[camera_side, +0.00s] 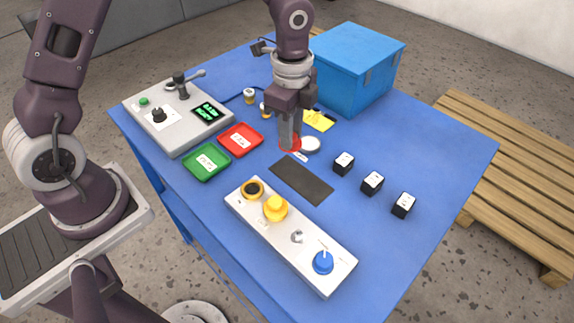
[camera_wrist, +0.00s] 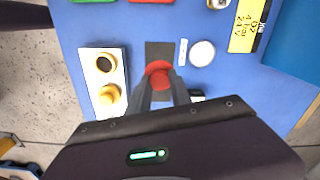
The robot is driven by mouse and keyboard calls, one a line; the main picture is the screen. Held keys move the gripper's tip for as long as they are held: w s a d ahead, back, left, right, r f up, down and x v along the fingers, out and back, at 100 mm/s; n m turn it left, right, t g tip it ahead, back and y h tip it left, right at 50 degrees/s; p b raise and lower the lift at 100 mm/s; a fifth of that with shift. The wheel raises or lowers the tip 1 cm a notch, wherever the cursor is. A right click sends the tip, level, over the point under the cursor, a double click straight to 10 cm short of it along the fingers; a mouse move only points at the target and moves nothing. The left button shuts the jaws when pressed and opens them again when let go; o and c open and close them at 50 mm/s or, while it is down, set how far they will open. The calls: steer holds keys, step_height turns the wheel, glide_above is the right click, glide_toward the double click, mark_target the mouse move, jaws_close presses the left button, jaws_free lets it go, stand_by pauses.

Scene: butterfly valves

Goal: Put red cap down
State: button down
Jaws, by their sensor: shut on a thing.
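My gripper (camera_side: 289,140) is shut on the red cap (camera_side: 290,147), which shows as a red disc between the fingertips in the wrist view (camera_wrist: 159,76). The fingers point down and hide part of the cap. In the wrist view the cap overlaps the dark grey mat (camera_wrist: 159,50). In the side view it shows beyond the far end of this mat (camera_side: 301,179), so it appears held above the table; the exact height is hard to tell.
A white round disc (camera_side: 310,144) is close to the cap. A red tray (camera_side: 240,139) and green tray (camera_side: 206,162) lie left, by a grey control box (camera_side: 180,140). Black blocks (camera_side: 372,183) stand right, a white valve panel (camera_side: 290,235) in front, a blue crate (camera_side: 357,75) behind.

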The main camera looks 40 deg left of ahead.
mark_target(290, 170)
step_height(290, 170, down, 8)
steer(key=shift+f, duration=0.2)
steer(key=shift+f, duration=0.1)
steer(key=c, duration=1.2)
jaws_free()
steer(key=shift+o, duration=0.2)
step_height(290, 170, up, 12)
steer(key=shift+r, duration=0.2)
steer(key=s+a+r+n+t, duration=0.2)
steer(key=s+a+r+n, duration=0.15)
steer(key=s+r, duration=0.4)
steer(key=s+a+r+n+t, duration=0.1)
steer(key=s+r+n, duration=0.2)
steer(key=s+n, duration=0.2)
steer(key=s+a+r+n+t, duration=0.1)
steer(key=s+r+n, duration=0.3)
steer(key=s, duration=0.5)
steer(key=shift+s+a+n+t, duration=0.25)
steer(key=shift+n+t, duration=0.55)
steer(key=shift+n, duration=0.45)
